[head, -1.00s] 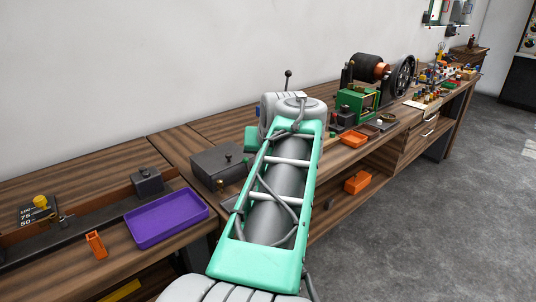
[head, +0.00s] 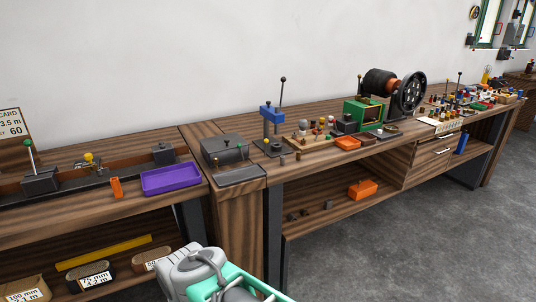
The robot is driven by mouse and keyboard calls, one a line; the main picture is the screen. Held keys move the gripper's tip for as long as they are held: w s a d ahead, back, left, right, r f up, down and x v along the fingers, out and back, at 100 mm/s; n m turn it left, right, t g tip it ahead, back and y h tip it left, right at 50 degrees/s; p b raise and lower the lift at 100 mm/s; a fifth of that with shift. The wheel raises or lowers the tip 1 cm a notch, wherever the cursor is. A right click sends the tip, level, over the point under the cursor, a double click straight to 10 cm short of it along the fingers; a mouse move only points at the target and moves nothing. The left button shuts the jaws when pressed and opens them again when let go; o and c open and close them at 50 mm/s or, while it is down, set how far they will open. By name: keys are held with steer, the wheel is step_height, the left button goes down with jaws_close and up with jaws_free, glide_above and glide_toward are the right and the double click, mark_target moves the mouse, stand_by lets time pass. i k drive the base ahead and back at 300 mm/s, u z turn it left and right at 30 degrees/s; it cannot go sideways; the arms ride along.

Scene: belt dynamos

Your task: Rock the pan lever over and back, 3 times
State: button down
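No label marks which part is the pan lever. One upright lever with a black ball knob (head: 283,80) stands on the bench by a blue block on a post (head: 271,112). Another upright lever with a green knob (head: 29,145) rises from a dark box (head: 40,180) at the left. A flat dark pan (head: 242,176) lies at the bench's front edge, before a grey lidded box (head: 224,148). My arm shows at the bottom centre, below the bench top. My gripper is out of view.
A purple tray (head: 171,179) and an orange block (head: 116,187) lie on the left bench. A small pegged board (head: 305,143), green machine (head: 362,114) and black wheel (head: 408,95) stand to the right. The grey floor (head: 400,230) before the benches is clear.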

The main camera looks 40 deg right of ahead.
mark_target(240, 145)
steer(key=u, duration=0.05)
steer(key=k, duration=0.55)
steer(key=z, duration=0.75)
steer(key=i, duration=1.55)
steer(key=u, duration=0.7)
